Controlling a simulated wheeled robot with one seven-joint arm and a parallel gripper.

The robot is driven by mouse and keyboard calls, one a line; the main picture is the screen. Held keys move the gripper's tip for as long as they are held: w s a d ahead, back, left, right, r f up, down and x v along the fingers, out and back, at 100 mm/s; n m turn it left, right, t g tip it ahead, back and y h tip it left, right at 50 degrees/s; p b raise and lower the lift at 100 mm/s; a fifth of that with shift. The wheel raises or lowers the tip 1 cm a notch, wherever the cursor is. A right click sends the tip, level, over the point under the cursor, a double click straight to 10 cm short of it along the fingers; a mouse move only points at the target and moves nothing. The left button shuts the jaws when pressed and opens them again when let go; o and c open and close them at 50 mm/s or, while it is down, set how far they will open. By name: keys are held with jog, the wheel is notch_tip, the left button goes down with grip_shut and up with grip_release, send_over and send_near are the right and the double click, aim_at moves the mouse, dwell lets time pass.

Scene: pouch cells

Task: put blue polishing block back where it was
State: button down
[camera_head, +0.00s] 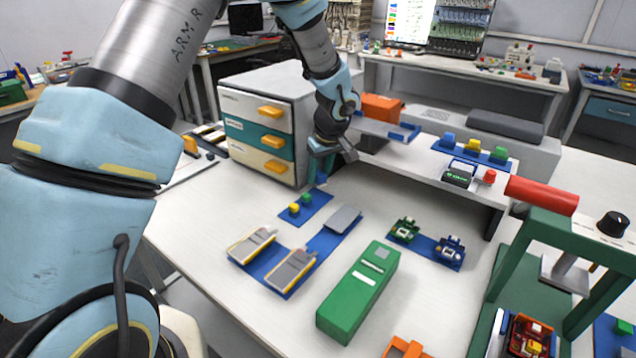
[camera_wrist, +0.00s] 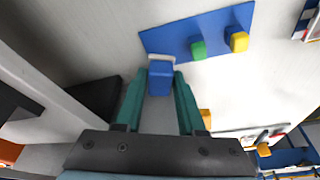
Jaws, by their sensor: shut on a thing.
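My gripper (camera_head: 326,162) is shut on the blue polishing block (camera_wrist: 160,76), which sits between the fingertips (camera_wrist: 160,88) in the wrist view. In the head view the blue block (camera_head: 321,178) shows just below the gripper. A small blue mat (camera_head: 317,207) lies on the table below, with a yellow block (camera_head: 294,209) and a green block (camera_head: 306,199) on it. In the wrist view the held block is near one end of that mat (camera_wrist: 170,39), in line with the green block (camera_wrist: 198,49) and yellow block (camera_wrist: 238,42). Whether the block touches the mat cannot be told.
A drawer cabinet (camera_head: 262,85) stands close left of my gripper. A raised shelf (camera_head: 440,170) is to the right, with another mat bearing blue, yellow and green pieces (camera_head: 472,146). Pouch cells (camera_head: 292,270) and a green case (camera_head: 360,290) lie in front.

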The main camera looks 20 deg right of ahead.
aim_at(320, 184)
jog(key=shift+f+p, duration=0.45)
jog(key=shift+f, duration=1.4)
jog(key=shift+f, duration=0.2)
jog(key=c, duration=0.5)
grip_release()
jog(key=shift+r, duration=0.1)
jog(key=shift+r, duration=0.2)
jog(key=b+v, duration=0.2)
jog(key=v, duration=1)
